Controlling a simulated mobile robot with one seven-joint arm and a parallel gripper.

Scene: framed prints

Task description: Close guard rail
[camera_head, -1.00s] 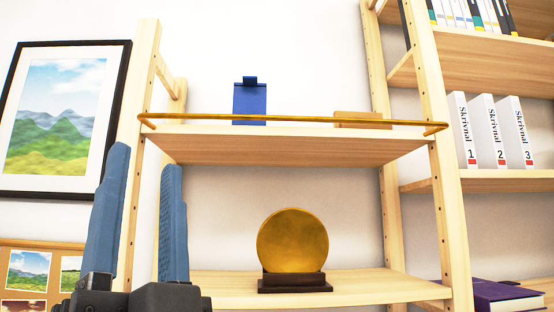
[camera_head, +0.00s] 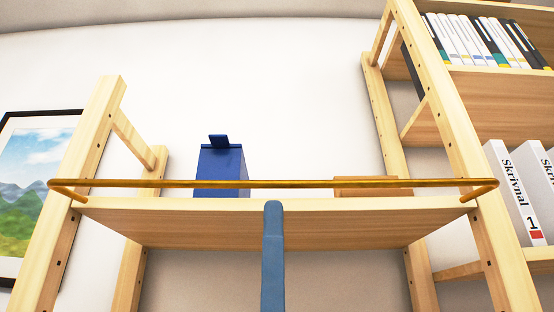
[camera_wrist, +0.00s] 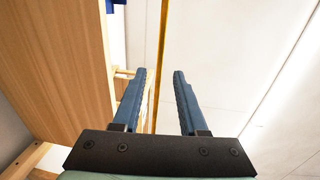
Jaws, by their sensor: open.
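The guard rail (camera_head: 300,184) is a thin gold bar across the front of the upper shelf (camera_head: 330,205), with short bent ends at both wooden posts. It runs just above the shelf's front edge in the head view. My gripper (camera_head: 272,208) shows there as one blue finger, upright in front of the shelf, its tip just below the bar near the middle. In the wrist view, my gripper (camera_wrist: 160,72) is open with two fingers apart, and the gold rail (camera_wrist: 162,45) lies in the gap between them. I cannot tell whether either finger touches it.
A blue box (camera_head: 221,170) with a raised tab and a low wooden block (camera_head: 372,183) stand on the shelf behind the rail. A taller bookcase (camera_head: 490,95) with binders is at the right. A framed landscape print (camera_head: 38,185) hangs at the left.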

